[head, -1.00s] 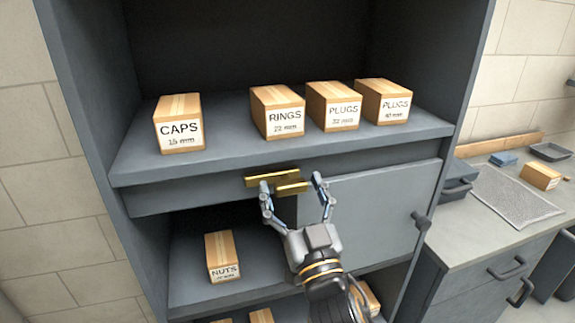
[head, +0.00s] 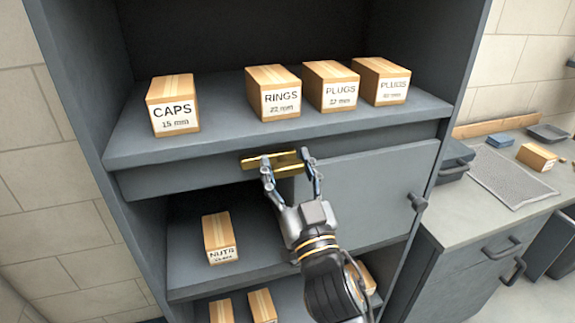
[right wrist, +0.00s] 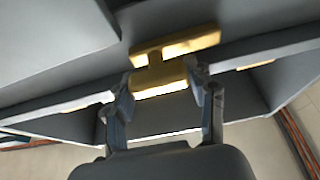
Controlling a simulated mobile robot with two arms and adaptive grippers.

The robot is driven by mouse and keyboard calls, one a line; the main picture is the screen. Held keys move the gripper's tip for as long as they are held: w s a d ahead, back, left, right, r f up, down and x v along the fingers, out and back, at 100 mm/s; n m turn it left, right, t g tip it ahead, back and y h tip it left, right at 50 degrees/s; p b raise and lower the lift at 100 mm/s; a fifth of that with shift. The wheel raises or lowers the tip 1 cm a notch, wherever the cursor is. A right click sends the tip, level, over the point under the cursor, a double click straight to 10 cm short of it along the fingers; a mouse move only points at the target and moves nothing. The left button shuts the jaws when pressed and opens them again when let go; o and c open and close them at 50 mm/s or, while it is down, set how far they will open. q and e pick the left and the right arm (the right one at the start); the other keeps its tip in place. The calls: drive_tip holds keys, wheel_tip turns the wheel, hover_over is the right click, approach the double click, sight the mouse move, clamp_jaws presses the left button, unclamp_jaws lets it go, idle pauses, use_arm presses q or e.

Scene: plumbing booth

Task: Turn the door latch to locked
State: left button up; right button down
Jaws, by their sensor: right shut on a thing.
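The brass door latch (head: 270,158) sits on the cabinet's front rail, at the upper left corner of the grey cabinet door (head: 362,196). My right gripper (head: 291,172) is shut on the latch's front bar, one finger at each end. In the right wrist view the latch (right wrist: 160,74) shows a back plate and the front bar between the fingers of my right gripper (right wrist: 163,85). The bar lies roughly level. The door appears closed. My left gripper is not in view.
Above the latch, a shelf holds boxes marked CAPS (head: 173,104), RINGS (head: 274,92) and PLUGS (head: 331,87). A NUTS box (head: 219,238) stands in the open bay left of the door. A counter (head: 492,208) is at the right.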

drive_tip(key=shift+r+n+g+y+p, duration=0.1)
drive_tip(key=shift+n+g+y+p, duration=0.2)
drive_tip(key=shift+n+y+p, duration=0.55)
drive_tip(key=shift+r+n+g+y+p, duration=0.1)
drive_tip(key=shift+n+g+y+p, duration=0.25)
drive_tip(key=shift+n+p, duration=0.85)
drive_tip(key=n+g+y+p, duration=0.1)
drive_tip(key=n, duration=0.3)
drive_tip(key=shift+a+f+p, duration=0.1)
drive_tip(key=shift+p, duration=0.2)
drive_tip(key=shift+f+n+g+y+p, duration=0.1)
drive_tip(key=shift+n+g+y+p, duration=0.25)
drive_tip(key=shift+n, duration=0.6)
drive_tip(key=shift+c, duration=2.2)
unclamp_jaws()
drive_tip(key=shift+f, duration=0.1)
drive_tip(key=v, duration=1.2)
